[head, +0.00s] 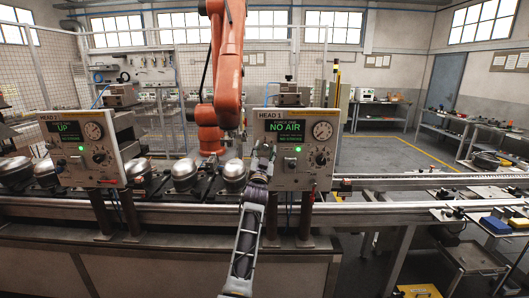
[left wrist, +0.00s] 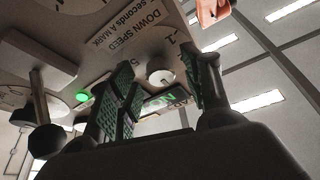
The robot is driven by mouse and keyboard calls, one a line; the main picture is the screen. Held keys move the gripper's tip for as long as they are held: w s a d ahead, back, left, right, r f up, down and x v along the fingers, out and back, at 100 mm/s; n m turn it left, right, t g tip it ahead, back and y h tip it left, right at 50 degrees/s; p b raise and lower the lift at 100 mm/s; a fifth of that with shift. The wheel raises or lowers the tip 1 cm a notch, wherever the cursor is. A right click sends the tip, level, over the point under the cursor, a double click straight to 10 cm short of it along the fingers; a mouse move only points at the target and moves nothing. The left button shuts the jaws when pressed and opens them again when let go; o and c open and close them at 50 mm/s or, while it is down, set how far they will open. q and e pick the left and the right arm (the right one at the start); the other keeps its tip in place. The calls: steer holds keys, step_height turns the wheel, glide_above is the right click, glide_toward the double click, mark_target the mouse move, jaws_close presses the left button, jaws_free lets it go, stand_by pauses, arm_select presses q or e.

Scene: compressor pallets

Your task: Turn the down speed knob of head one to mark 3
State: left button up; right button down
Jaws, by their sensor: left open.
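The panel labelled HEAD 1 (head: 294,174) stands right of centre in the head view, with a NO AIR screen (head: 284,131). My left gripper (head: 262,155) is at the panel's left side and covers part of it. In the left wrist view, the DOWN SPEED label (left wrist: 140,33) and marks 1 and 5 show on the panel face. A small pale round knob (left wrist: 160,77) shows between the open green-padded fingers of my left gripper (left wrist: 157,80). The fingers are on either side of it; contact cannot be told. Its pointer setting is not readable. My right gripper is not in view.
The same panel bears a gauge (head: 322,131), a black knob (head: 321,157) and a green light (head: 290,164). A second panel (head: 82,150) showing UP stands left. Silver compressors (head: 185,175) sit along the line. An orange robot arm (head: 228,75) stands behind.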

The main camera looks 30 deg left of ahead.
arm_select(q)
steer(key=v, duration=1.1)
steer(key=shift+s, duration=0.3)
steer(key=shift+d+f, duration=0.1)
steer(key=shift+f, duration=0.05)
stand_by(0.5)
